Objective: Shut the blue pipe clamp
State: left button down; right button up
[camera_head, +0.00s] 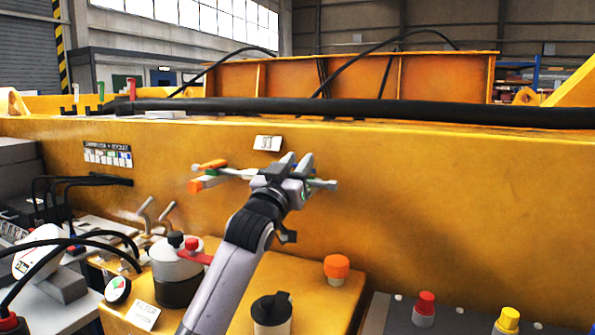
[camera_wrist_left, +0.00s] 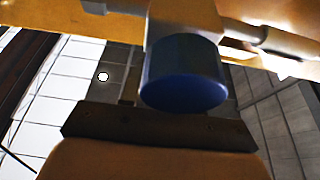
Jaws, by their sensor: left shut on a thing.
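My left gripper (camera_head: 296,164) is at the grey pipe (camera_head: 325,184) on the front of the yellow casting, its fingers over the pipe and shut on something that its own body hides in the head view. In the left wrist view, the round blue end of the blue pipe clamp (camera_wrist_left: 185,75) shows close up, joined to a pale grey fitting above it. I take the clamp to be what the fingers hold. How far the clamp is closed cannot be seen. My right gripper is not in view.
Orange handles (camera_head: 208,164) stick out at the pipe's left end. Below stand a canister with a red lever (camera_head: 195,250), an orange knob (camera_head: 337,266), a black-capped cup (camera_head: 271,312), and red (camera_head: 425,303) and yellow buttons (camera_head: 508,320). The casting's face (camera_head: 450,200) to the right is clear.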

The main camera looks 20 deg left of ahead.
pick_arm(q)
jog(key=c, duration=1)
grip_release()
jog(key=shift+c, duration=0.2)
jog(key=b+v, duration=0.1)
jog(key=v, duration=0.5)
jog(key=shift+s+f, duration=0.15)
jog(key=shift+s, duration=0.4)
